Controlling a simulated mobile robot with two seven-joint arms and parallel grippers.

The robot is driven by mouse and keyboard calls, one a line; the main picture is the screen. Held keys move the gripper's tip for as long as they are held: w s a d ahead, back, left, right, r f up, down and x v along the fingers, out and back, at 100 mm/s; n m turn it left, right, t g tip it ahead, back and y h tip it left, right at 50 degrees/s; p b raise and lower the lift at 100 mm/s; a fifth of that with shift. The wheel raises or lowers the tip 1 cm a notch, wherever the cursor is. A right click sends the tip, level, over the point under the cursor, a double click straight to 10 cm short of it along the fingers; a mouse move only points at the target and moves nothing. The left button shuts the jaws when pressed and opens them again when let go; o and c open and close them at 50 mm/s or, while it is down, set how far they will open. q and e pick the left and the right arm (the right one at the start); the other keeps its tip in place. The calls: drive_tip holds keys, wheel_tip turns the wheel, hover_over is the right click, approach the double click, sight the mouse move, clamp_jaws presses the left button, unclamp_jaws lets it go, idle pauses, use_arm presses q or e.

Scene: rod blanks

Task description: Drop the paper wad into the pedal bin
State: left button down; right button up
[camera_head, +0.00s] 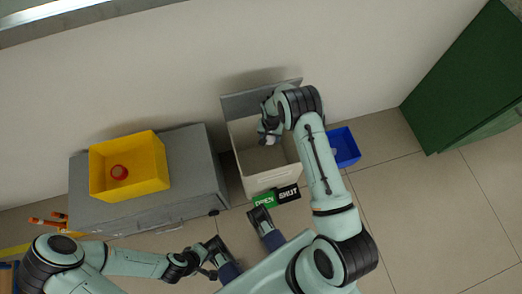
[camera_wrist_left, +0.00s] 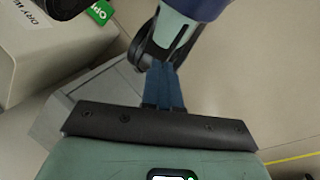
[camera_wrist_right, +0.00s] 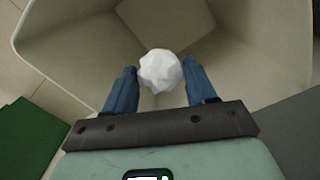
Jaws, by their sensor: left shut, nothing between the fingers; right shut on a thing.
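The pedal bin (camera_head: 273,181) is a cream box against the wall. Its grey lid (camera_head: 240,103) stands raised at the back, and the inside is open to view. My right gripper (camera_head: 268,132) is over the bin's opening, shut on the white faceted paper wad (camera_wrist_right: 160,70). In the right wrist view the wad sits between the blue fingertips, with the bin's walls (camera_wrist_right: 60,50) around it. A green OPEN pedal (camera_head: 264,200) and a black SHUT pedal (camera_head: 288,193) are at the bin's front. My left gripper (camera_wrist_left: 163,85) is shut and empty, low in front of the grey cabinet.
A grey cabinet (camera_head: 195,165) left of the bin carries a yellow tray (camera_head: 128,190) with a red round object (camera_head: 119,172) in it. A small blue bin (camera_head: 346,147) stands to the right. A green cabinet (camera_head: 465,85) is at far right. Floor between them is clear.

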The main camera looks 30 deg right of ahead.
drive_tip(key=o, duration=1.1)
drive_tip(key=shift+r, duration=0.15)
use_arm(q)
drive_tip(key=shift+s+d+r+g+p, duration=0.15)
drive_tip(key=shift+s+r+p, duration=0.25)
drive_tip(key=shift+r+p, duration=0.2)
drive_tip(key=shift+s+d+r+g+p, duration=0.15)
drive_tip(key=shift+s+r+p, duration=0.25)
drive_tip(key=shift+r+p, duration=0.2)
use_arm(e)
drive_tip(key=r, duration=1.3)
drive_tip(key=shift+w+r, duration=0.1)
drive_tip(key=shift+w, duration=0.1)
